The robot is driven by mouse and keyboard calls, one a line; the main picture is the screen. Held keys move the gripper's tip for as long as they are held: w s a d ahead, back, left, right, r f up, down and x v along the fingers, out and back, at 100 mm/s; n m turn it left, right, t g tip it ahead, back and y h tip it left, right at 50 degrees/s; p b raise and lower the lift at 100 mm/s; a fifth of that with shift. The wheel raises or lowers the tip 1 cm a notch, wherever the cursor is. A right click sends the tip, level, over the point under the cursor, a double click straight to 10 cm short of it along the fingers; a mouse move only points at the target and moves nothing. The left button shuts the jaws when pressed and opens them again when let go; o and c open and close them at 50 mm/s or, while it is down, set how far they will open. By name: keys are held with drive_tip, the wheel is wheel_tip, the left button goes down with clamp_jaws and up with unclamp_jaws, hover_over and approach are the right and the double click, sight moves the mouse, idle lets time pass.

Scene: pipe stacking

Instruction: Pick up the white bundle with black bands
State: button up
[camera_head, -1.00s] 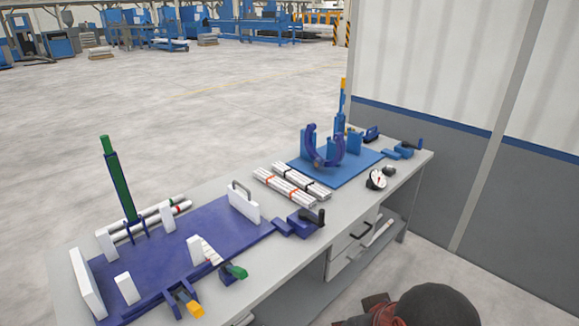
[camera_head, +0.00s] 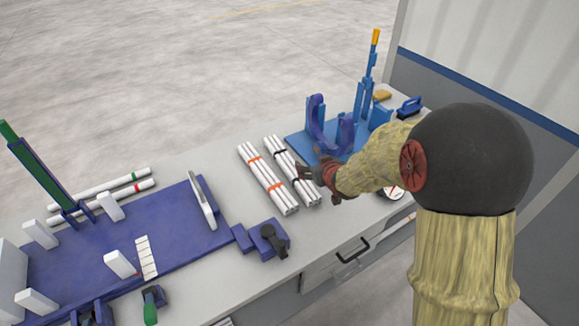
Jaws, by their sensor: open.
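The white bundle with black bands (camera_head: 281,157) lies on the grey table, right of the middle. It is a bundle of white pipes, and its near end is close to my gripper. My gripper (camera_head: 306,176) is open beside the bundle's right side, near its lower half. I cannot tell whether the fingers touch the pipes. A similar white bundle with orange bands (camera_head: 265,180) lies parallel, just left of it.
A blue fixture plate (camera_head: 295,146) with curved clamps stands behind my gripper. A purple fixture plate (camera_head: 150,245) with white blocks fills the left. A blue clamp with a black handle (camera_head: 270,240) sits near the front edge. Two banded pipes (camera_head: 110,188) lie at the back left.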

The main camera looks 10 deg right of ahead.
sight(295, 170)
drive_tip(key=w+f, duration=0.1)
drive_tip(key=f, duration=0.2)
drive_tip(key=w+a+f+t+y, duration=0.1)
drive_tip(key=f, duration=0.2)
drive_tip(key=w+f+n+y+p, duration=0.1)
drive_tip(key=f, duration=0.2)
drive_tip(key=shift+w+a+f+t, duration=0.3)
drive_tip(key=shift+w+f+t, duration=0.05)
drive_tip(key=shift+w+t, duration=0.05)
drive_tip(key=shift+w+a+f+y, duration=0.1)
drive_tip(key=shift+a+f+y, duration=0.1)
drive_tip(key=shift+f+y, duration=0.3)
drive_tip(key=b+x, duration=0.2)
drive_tip(key=x, duration=0.5)
drive_tip(key=shift+w+a+f, duration=0.1)
drive_tip(key=shift+w+f, duration=0.1)
drive_tip(key=shift+w, duration=0.1)
drive_tip(key=shift+r, duration=0.1)
drive_tip(key=c, duration=0.3)
drive_tip(key=c, duration=1.2)
drive_tip(key=shift+r, duration=0.1)
drive_tip(key=shift+c, duration=0.3)
